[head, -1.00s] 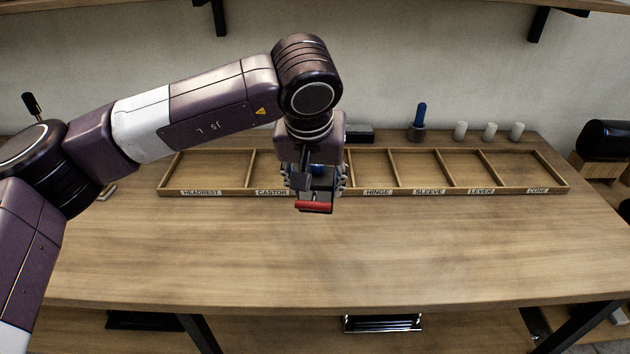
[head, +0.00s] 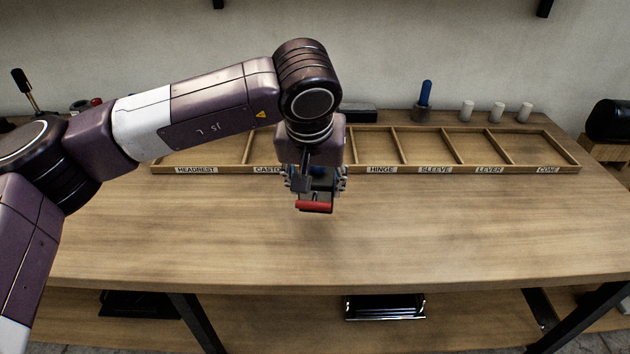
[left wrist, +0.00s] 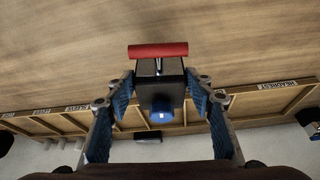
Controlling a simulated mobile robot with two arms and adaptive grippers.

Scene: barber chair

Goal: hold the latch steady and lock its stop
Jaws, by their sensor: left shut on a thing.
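The latch is a dark block with a red bar (head: 314,206) across its lower end in the head view. In the left wrist view the dark block (left wrist: 160,72) has the red bar (left wrist: 158,50) at its far end and a blue round knob (left wrist: 161,110) on its near side. My left gripper (head: 315,184) is shut on the dark block, with a blue-padded finger on each side of it. It holds the latch in the air above the table. The gripper hides much of the latch in the head view. My right gripper is not in view.
A shallow wooden tray (head: 476,170) with labelled, empty-looking compartments lies along the back of the wooden table (head: 450,235). Behind it stand a blue-handled tool in a cup (head: 422,108), white cylinders (head: 497,112) and a dark box (head: 358,114). The front of the table is clear.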

